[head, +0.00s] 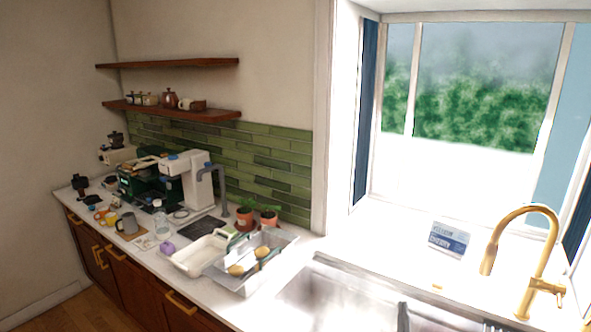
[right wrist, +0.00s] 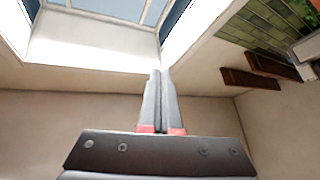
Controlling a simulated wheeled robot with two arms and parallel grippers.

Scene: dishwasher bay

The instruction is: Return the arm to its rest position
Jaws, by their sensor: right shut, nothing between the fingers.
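My right gripper (right wrist: 160,74) stands in the middle of the right wrist view. Its two grey fingers, red at their bases, are together with nothing between them. The wrist view looks tilted over, with the window at the top and the shelves at the right. In the head view a narrow grey tip at the bottom edge, in front of the sink, looks like part of this gripper (head: 403,317); the rest of the arm is out of frame. My left gripper does not show.
The steel sink (head: 340,292) and gold faucet (head: 535,212) are at the right. A white tray (head: 187,262) and a grey dish rack (head: 236,284) stand left of the sink. A coffee machine (head: 187,180), cups and a bottle (head: 160,218) crowd the left counter. Wooden shelves (head: 170,63) hang above.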

